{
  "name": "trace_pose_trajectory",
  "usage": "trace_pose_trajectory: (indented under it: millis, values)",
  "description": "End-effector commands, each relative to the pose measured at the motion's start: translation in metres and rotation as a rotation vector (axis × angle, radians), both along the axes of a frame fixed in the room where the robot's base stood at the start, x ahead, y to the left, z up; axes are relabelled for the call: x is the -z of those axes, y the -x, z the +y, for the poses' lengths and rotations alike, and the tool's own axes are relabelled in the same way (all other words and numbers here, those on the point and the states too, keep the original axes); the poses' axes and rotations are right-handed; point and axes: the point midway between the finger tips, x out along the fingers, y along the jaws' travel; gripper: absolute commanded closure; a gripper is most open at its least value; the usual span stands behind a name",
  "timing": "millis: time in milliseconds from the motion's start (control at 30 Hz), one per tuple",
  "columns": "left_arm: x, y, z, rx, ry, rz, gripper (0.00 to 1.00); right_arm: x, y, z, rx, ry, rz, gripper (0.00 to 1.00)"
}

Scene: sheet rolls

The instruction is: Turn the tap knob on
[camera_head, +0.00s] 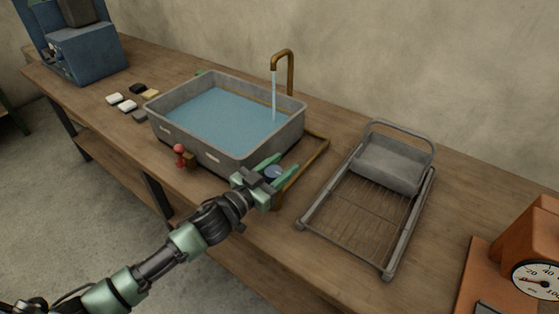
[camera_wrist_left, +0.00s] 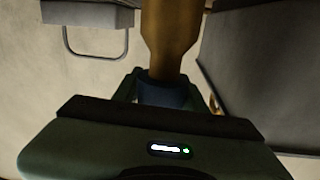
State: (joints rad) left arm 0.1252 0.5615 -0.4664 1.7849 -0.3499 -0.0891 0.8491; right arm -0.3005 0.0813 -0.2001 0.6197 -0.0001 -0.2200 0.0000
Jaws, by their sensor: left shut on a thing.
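My left gripper (camera_head: 282,166) reaches in from the left, at the near right corner of the grey basin (camera_head: 258,147). It is shut on the blue tap knob (camera_head: 274,172), which sits between its green fingers. In the left wrist view the blue knob (camera_wrist_left: 162,92) shows dark between the fingers, with the brass pipe (camera_wrist_left: 170,35) behind it. The brass tap spout (camera_head: 291,72) curves over the basin's back right edge. A stream of water (camera_head: 274,98) falls from it into the basin. My right gripper is not in view.
A red valve (camera_head: 180,154) sticks out of the basin's front. A grey wire rack (camera_head: 365,205) stands to the right, then an orange scale (camera_head: 540,240) with a dial. Small blocks (camera_head: 127,106) and a blue machine (camera_head: 87,52) are at the left. The basin holds water.

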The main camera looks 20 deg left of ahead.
Motion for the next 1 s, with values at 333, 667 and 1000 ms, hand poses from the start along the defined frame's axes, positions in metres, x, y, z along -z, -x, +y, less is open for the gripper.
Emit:
trace_pose_trajectory:
  millis: [333,667,1000]
  values:
    - [-0.0016,0.0008,-0.0019,0.112,-0.003,-0.002,0.99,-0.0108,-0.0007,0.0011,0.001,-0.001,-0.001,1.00]
    - [-0.0006,0.0011,-0.0027,0.122,-0.002,-0.002,0.99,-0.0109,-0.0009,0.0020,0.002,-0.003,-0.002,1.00]
    - [-0.0004,0.0012,-0.0030,0.122,-0.001,-0.002,0.37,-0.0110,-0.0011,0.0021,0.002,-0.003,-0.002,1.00]
